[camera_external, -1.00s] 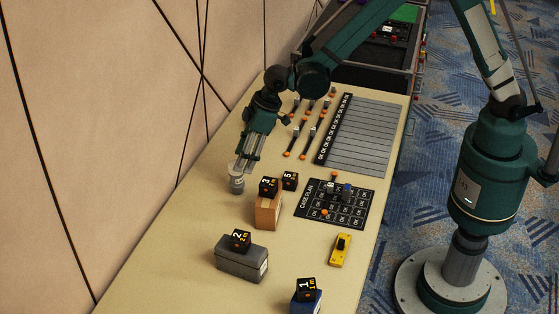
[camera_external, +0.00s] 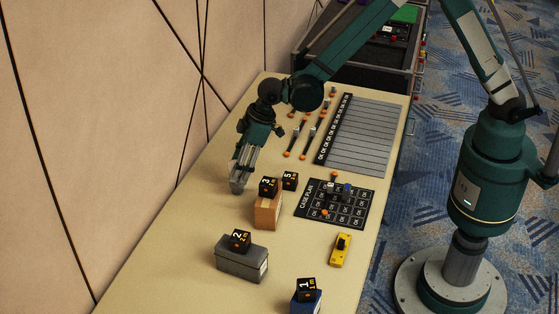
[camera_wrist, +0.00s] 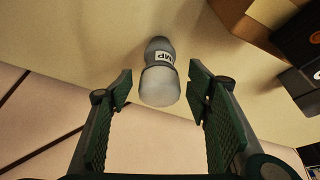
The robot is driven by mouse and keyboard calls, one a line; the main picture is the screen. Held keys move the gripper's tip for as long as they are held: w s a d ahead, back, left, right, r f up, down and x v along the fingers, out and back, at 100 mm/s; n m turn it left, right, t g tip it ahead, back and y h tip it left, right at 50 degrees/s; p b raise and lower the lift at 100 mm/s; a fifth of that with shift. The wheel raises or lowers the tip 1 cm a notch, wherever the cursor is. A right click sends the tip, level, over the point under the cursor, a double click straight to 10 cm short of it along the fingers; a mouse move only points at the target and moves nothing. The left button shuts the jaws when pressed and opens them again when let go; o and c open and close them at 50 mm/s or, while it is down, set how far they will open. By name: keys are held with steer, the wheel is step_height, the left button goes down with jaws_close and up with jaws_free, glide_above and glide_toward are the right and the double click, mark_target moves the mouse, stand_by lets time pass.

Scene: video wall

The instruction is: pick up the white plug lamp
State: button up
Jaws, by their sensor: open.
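The white plug lamp (camera_wrist: 160,84) stands on the table and shows in the wrist view as a pale rounded body with a label reading "MP" in part. It lies just beyond and between the fingertips of my gripper (camera_wrist: 160,92). The fingers are open, one on each side, with a gap to the lamp on both sides. In the external view my gripper (camera_external: 239,184) points down at the lamp's place, left of the brown box, and mostly hides the lamp there.
A brown box (camera_external: 267,212) with a black numbered cube stands close to the right of my gripper. A grey box (camera_external: 241,262), a yellow device (camera_external: 340,250) and a black case plan board (camera_external: 352,205) lie farther off. The wall (camera_external: 100,120) is on the left.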

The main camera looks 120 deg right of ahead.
steer(key=shift+x, duration=0.8)
steer(key=shift+c, duration=0.5)
steer(key=c, duration=0.9)
